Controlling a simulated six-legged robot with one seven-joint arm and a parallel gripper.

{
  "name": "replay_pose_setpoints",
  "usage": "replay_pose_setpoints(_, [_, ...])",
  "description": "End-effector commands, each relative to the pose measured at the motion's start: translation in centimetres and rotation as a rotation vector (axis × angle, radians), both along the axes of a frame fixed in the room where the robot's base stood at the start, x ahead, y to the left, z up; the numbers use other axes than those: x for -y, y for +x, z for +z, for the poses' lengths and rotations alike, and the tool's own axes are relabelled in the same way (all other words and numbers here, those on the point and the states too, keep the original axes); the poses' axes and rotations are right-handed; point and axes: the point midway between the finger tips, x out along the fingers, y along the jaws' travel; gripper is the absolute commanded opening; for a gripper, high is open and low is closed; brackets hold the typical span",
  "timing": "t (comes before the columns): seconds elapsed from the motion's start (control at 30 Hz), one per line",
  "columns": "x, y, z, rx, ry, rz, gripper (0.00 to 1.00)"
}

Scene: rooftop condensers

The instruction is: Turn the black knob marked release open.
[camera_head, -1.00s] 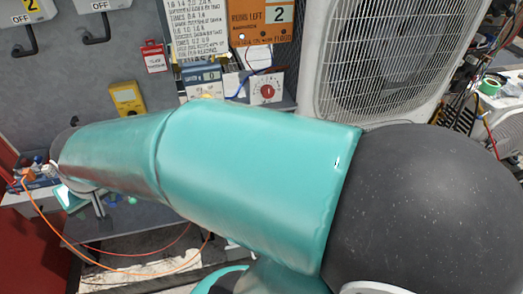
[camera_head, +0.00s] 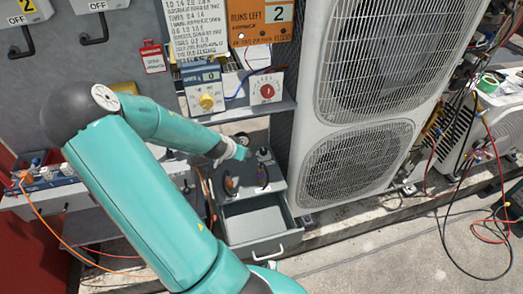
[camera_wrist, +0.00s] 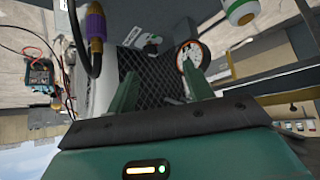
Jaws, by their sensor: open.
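My gripper (camera_head: 238,150) is above the back of a grey box (camera_head: 285,190) in the head view, with nothing held. In the wrist view its two green fingers (camera_wrist: 160,88) stand apart, with black mesh behind them. A small dark upright part (camera_head: 263,155) on the box top, just right of the gripper, may be the black knob; no release marking is readable. A second dark part (camera_head: 230,185) with an orange patch sits on the box's left side. The wrist view shows no clear knob between the fingers.
The box's drawer (camera_head: 255,220) stands open and looks empty. A tall white condenser (camera_head: 310,150) is close on the right. A shelf with a yellow dial unit (camera_head: 206,98) and a red dial unit (camera_head: 264,90) is above. A purple-ended black cable (camera_wrist: 95,30) hangs near the fingers.

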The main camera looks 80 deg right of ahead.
Motion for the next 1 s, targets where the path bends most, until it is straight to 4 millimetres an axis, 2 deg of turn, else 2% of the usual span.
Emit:
replay_pose_setpoints(0.03, [0.9, -1.3, -0.3, -0.015, -0.023, -0.021, 0.52])
replay_pose_setpoints(0.1, [1.8, -2.3, -0.4, -0.022, -0.049, -0.038, 0.52])
replay_pose_setpoints(0.37, [3.5, -3.3, -1.4, -0.027, -0.069, -0.052, 0.52])
replay_pose_setpoints(0.8, [9.2, -4.7, -7.5, -0.028, -0.065, -0.051, 0.52])
replay_pose_setpoints(1.0, [11.2, -5.1, -9.5, -0.026, -0.066, -0.049, 0.52])
